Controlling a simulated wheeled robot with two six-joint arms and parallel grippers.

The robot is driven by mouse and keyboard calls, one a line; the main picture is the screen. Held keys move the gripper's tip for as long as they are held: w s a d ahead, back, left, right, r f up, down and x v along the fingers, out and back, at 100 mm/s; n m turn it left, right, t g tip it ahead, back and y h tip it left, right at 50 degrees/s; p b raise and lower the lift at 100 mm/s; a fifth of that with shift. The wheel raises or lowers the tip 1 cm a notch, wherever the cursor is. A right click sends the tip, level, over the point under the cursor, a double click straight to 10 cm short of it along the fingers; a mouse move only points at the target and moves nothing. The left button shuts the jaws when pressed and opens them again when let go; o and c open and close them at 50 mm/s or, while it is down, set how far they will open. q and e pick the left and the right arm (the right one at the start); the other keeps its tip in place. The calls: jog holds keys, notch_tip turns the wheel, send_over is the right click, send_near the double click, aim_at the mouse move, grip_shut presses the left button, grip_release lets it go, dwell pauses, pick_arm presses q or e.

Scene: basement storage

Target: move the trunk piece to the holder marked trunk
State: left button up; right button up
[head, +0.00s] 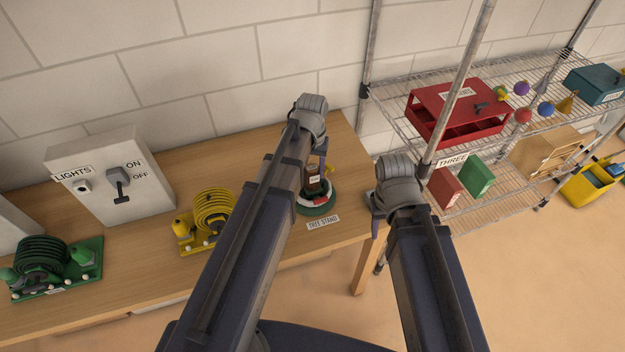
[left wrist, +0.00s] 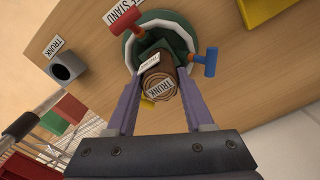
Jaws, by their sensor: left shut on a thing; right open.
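The trunk piece (head: 314,183) is a short brown cylinder. In the left wrist view the trunk piece (left wrist: 158,82) shows its round end and a TRUNK label. My left gripper (left wrist: 158,72) is shut on it, one finger on each side. The trunk piece is upright over the middle of the green and white tree stand (head: 318,207); I cannot tell whether its foot is still seated. The holder marked trunk (left wrist: 64,70) is a grey block with a dark round hole, seen in the left wrist view and not made out in the head view. My right gripper (head: 374,200) is open by the table's right edge.
The stand has a red handle (left wrist: 125,20), a blue handle (left wrist: 206,62) and a yellow one. A yellow reel (head: 213,210), a green reel (head: 42,255) and a lights switch box (head: 112,180) stand left on the table. A wire shelf with a red box (head: 455,105) is to the right.

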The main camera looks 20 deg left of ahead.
pick_arm(q)
grip_shut()
jog(key=shift+r+p, duration=0.7)
jog(key=shift+r, duration=0.05)
pick_arm(e)
jog(key=shift+r, duration=0.75)
pick_arm(q)
jog(key=shift+r+p, duration=2.35)
pick_arm(e)
jog(key=shift+r, duration=2.3)
